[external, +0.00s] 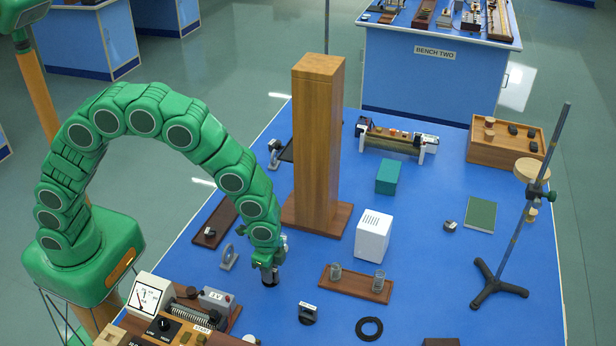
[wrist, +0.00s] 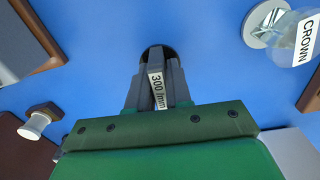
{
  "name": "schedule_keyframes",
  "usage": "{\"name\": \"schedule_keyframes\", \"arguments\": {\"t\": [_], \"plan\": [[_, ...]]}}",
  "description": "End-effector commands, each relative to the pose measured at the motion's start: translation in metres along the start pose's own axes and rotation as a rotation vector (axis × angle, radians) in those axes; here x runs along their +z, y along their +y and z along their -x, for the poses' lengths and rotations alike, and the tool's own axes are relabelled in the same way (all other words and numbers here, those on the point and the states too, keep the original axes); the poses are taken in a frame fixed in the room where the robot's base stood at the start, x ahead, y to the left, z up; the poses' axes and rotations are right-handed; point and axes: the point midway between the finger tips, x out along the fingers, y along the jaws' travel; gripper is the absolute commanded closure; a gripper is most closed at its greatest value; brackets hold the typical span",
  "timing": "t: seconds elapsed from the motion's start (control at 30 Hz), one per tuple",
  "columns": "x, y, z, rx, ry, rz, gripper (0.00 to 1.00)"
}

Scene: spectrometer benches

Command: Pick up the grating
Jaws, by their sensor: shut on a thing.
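The grating (wrist: 157,91) shows in the wrist view as a small piece with a white label reading "300 /mm", between my gripper's fingers. My gripper (wrist: 157,75) is shut on it. A round black base (wrist: 157,53) shows just beyond the fingertips. In the external view my gripper (external: 268,274) points down, low over the blue bench, with a dark round base (external: 270,282) right under it. The fingers hide most of the grating there. I cannot tell whether the base touches the bench.
A glass piece labelled "CROWN" (wrist: 305,40) stands close by; it also shows in the external view (external: 229,258). A tall wooden column (external: 318,150) rises behind my gripper. A wooden tray with glass pieces (external: 340,287) and a small black labelled item (external: 307,313) lie to the right.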

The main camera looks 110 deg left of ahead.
Motion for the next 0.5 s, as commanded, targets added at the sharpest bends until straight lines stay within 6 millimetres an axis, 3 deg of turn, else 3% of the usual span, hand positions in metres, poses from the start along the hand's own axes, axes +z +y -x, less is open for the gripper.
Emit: {"name": "schedule_keyframes", "arguments": {"t": [0.23,0.5], "plan": [[-0.001,0.000,0.008,0.000,0.001,0.000,1.00],[0.007,0.003,0.042,-0.001,0.003,0.001,1.00]]}}
